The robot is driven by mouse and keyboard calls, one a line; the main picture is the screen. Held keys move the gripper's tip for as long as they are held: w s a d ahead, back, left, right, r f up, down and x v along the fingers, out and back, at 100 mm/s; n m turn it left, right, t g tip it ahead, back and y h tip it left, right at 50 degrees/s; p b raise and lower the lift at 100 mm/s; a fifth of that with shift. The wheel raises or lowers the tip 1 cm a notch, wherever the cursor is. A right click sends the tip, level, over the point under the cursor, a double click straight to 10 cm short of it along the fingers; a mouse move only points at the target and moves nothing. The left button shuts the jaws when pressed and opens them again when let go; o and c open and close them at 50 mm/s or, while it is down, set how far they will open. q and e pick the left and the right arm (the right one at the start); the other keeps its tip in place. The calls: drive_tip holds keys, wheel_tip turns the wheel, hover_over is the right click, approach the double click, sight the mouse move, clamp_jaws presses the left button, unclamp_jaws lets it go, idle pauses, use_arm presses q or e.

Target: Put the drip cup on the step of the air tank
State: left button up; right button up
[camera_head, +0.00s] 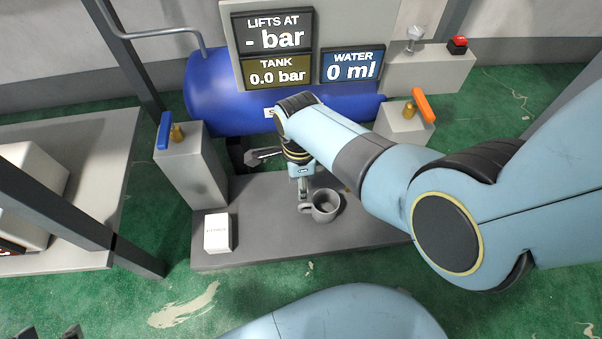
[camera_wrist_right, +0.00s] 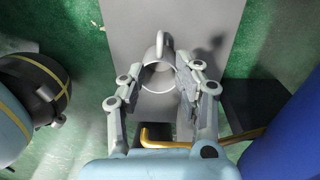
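The drip cup (camera_head: 326,207) is a small grey mug that looks upright on the grey step (camera_head: 270,240) of the air tank (camera_head: 220,95). Its handle (camera_head: 305,208) points left in the head view. My right gripper (camera_head: 303,194) points down just beside the cup, near the handle side. In the right wrist view the cup (camera_wrist_right: 158,80) shows between and beyond the two spread fingers (camera_wrist_right: 163,75); firm contact cannot be made out. Dark tips at the lower left edge look like my left gripper (camera_head: 48,333), apart and empty; most of it is out of frame.
A small white box (camera_head: 218,233) stands on the step's left end. A grey pedestal with a blue-handled valve (camera_head: 165,132) is at the left, one with an orange handle (camera_head: 423,105) at the right. Displays (camera_head: 272,32) hang above the tank. The step between box and cup is clear.

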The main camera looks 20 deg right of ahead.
use_arm(q)
drive_tip(key=shift+s+r+g+p, duration=0.2)
drive_tip(key=shift+r+g, duration=0.1)
drive_tip(key=shift+r, duration=0.2)
drive_tip(key=shift+s+r+g+p, duration=0.15)
drive_tip(key=shift+r+g, duration=0.15)
drive_tip(key=shift+r, duration=0.15)
use_arm(e)
drive_tip(key=shift+r, duration=0.75)
drive_tip(key=s+d+r+n+t, duration=0.2)
drive_tip(key=s+d+r+n, duration=0.1)
drive_tip(key=s+d+n, duration=0.25)
drive_tip(key=s+d+r+n+t, duration=0.1)
drive_tip(key=s+d+r+n, duration=0.3)
drive_tip(key=s+n, duration=0.25)
drive_tip(key=s+r+n+t, duration=0.1)
drive_tip(key=s+r+n, duration=0.2)
drive_tip(key=r+n, duration=0.2)
drive_tip(key=s+r+n+t, duration=0.1)
drive_tip(key=s+r+n, duration=0.3)
drive_tip(key=r, duration=0.5)
drive_tip(key=shift+s+d+n+t, duration=0.25)
drive_tip(key=shift+d+n+t, duration=0.05)
drive_tip(key=shift+d+n, duration=0.1)
